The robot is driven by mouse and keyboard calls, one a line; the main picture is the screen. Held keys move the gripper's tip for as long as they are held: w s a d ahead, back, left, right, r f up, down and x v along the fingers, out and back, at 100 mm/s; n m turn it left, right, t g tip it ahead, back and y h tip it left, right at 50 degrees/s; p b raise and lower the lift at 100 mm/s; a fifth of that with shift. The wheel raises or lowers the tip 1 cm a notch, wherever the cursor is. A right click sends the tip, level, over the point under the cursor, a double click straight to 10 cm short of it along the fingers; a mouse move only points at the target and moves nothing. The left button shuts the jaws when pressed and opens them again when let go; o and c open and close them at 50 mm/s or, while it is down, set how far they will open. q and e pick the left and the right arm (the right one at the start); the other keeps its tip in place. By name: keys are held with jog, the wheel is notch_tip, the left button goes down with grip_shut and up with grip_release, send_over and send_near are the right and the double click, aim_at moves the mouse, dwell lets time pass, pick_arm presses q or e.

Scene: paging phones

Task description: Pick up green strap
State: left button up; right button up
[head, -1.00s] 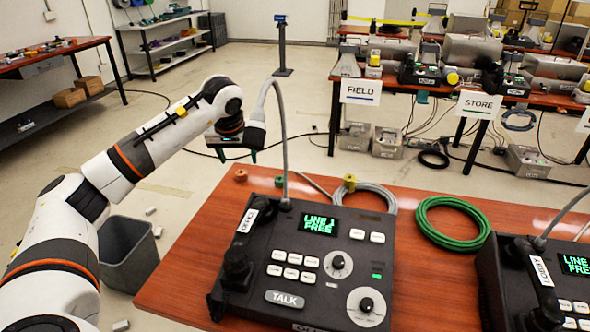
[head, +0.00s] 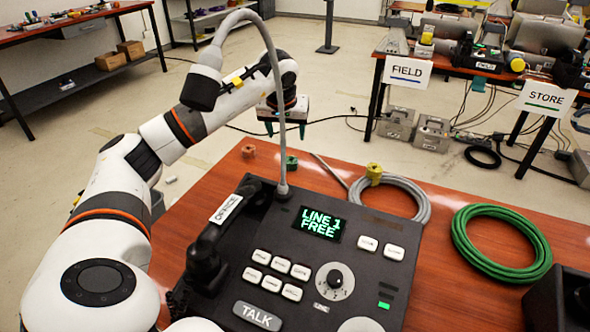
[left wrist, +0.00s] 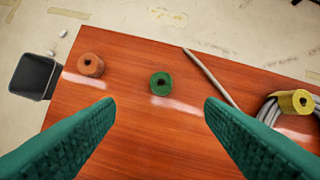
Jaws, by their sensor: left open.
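The green strap, a small rolled piece with a dark hole, lies on the red-brown table near its far edge; it shows in the head view (head: 291,163) and in the left wrist view (left wrist: 161,83). My left gripper (head: 286,130) is open and empty above the table's far edge, behind the microphone stalk. In the left wrist view its green fingers (left wrist: 158,108) spread wide to either side, with the green strap between and beyond them, not touched. My right gripper is not in view.
An orange roll (head: 248,151) lies left of the green one, and a yellow roll (head: 374,173) sits on a grey cable coil (head: 421,197). The black OFFICE phone console (head: 300,255) and its microphone stalk (head: 277,90) stand close in front. A green cable coil (head: 458,240) lies at right.

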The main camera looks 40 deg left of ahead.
aim_at(291, 160)
pick_arm(q)
jog(key=b+x, duration=0.1)
jog(key=x, duration=1.2)
jog(key=shift+s+d+b, duration=0.15)
jog(key=shift+b, duration=0.2)
jog(key=shift+f, duration=0.2)
jog(key=c, duration=1.1)
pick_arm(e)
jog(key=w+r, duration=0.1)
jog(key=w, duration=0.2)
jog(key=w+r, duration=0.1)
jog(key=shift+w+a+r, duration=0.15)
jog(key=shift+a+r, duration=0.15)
